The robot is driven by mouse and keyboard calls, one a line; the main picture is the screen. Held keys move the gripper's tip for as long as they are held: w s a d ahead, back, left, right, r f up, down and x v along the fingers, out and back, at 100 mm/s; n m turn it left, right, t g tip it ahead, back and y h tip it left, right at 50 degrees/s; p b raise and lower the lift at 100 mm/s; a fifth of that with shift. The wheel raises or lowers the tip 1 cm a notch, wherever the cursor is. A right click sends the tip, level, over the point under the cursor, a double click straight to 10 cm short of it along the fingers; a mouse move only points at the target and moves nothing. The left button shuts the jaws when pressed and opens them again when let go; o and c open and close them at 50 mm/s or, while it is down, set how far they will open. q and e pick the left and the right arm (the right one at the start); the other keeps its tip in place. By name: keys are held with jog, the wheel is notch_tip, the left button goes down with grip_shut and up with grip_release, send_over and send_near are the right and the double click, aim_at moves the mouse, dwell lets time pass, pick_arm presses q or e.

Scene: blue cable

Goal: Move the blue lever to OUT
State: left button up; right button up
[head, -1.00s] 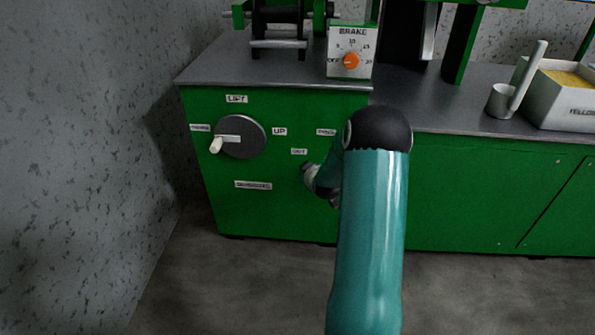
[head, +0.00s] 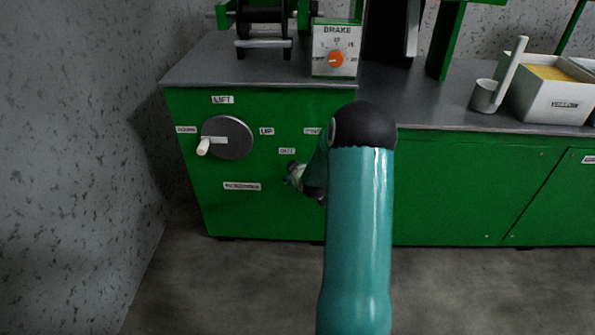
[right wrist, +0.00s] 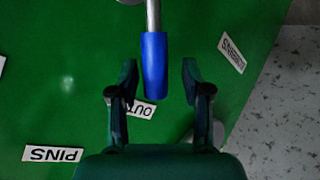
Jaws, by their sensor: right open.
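In the right wrist view the blue lever (right wrist: 154,66) hangs from a metal shaft, its blue grip pointing down the picture. My right gripper (right wrist: 160,72) is open, with one finger on each side of the blue grip and a visible gap on both sides. The OUT label (right wrist: 141,108) lies just left of the grip's lower end, partly covered by a finger. In the head view my right gripper (head: 295,176) is at the green cabinet front, just below the OUT label (head: 287,151). The lever is hidden there behind my arm. My left gripper is not in view.
The green cabinet (head: 225,215) also carries a grey lift disc (head: 230,137) with a white handle, left of my gripper. Above stand a brake panel (head: 336,50) with an orange knob, a white box (head: 553,98) and a grey cup (head: 484,97). Floor in front looks clear.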

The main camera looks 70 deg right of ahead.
jog(key=v, duration=1.1)
jog(key=shift+a, duration=0.2)
jog(key=shift+r, duration=0.1)
